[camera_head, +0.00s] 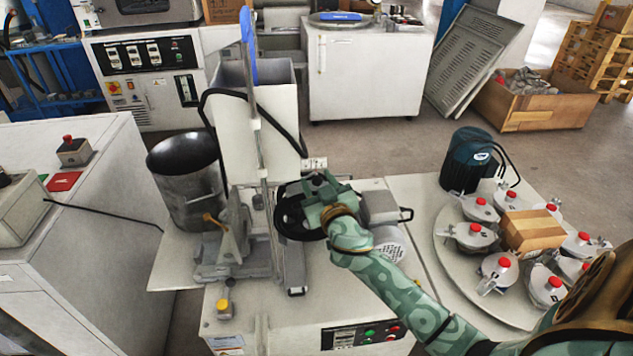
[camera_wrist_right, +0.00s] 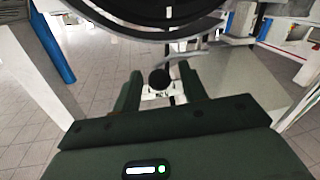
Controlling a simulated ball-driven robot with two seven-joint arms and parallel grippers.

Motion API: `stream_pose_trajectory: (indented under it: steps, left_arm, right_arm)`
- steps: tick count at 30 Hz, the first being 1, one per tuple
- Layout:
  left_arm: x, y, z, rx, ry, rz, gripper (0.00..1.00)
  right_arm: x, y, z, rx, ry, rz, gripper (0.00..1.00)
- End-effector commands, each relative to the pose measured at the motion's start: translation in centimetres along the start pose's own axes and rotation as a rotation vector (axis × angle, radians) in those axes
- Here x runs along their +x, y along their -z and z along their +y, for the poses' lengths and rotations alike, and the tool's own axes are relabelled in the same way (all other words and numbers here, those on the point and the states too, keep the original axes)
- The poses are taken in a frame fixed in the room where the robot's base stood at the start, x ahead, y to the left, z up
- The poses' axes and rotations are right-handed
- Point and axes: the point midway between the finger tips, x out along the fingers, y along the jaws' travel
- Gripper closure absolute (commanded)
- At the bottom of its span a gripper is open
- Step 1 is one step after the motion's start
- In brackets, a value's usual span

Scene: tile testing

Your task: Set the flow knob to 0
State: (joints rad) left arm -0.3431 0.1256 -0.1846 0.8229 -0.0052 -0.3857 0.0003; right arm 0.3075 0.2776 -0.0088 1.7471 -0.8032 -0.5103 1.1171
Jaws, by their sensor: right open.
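My right gripper (camera_head: 318,192) reaches in at the middle of the head view, over the machine with the tall white hopper (camera_head: 255,120). It is beside a large black ring-shaped part (camera_head: 289,222). In the right wrist view the two dark fingers of the gripper (camera_wrist_right: 161,74) stand apart. A small black round knob (camera_wrist_right: 160,79) shows between them, with a gap on each side; it may be the flow knob. Its setting and any scale cannot be read. In the head view my arm and gripper hide this spot. My left gripper is not in view.
A grey metal drum (camera_head: 185,185) stands left of the hopper. A control panel (camera_head: 362,336) with buttons is on the machine's front.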

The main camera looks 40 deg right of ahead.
Motion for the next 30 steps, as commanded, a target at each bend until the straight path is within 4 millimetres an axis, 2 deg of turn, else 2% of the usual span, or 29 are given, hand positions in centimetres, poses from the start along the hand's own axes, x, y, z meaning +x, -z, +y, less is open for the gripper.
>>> stream_pose_trajectory:
  steps: [3, 11, 14, 15, 16, 20, 25, 30]
  left_arm:
    - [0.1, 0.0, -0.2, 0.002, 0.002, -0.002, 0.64]
    - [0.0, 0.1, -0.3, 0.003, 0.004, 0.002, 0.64]
    - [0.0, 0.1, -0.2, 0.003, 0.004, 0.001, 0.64]
    - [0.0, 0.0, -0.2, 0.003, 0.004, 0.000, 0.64]
    - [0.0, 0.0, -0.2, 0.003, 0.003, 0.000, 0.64]
    - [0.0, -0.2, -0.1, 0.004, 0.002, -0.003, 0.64]
    - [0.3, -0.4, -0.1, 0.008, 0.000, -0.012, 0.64]
    - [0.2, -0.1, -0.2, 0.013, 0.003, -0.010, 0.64]
  right_arm:
    - [0.7, 0.0, 0.0, -0.001, 0.000, 0.000, 0.58]
    - [0.8, 0.0, 0.0, 0.000, 0.000, 0.000, 0.58]
    - [0.8, 0.0, 0.0, 0.000, 0.000, 0.000, 0.83]
    - [0.8, 0.0, 0.0, 0.000, 0.001, 0.000, 0.94]
    - [0.8, 0.0, 0.0, 0.000, 0.000, 0.000, 1.00]
    - [0.8, 0.0, -0.2, 0.001, 0.000, 0.000, 1.00]
    - [1.2, 0.3, -2.3, 0.006, 0.000, -0.001, 1.00]
    - [1.3, 0.6, -2.8, 0.001, 0.002, 0.002, 1.00]
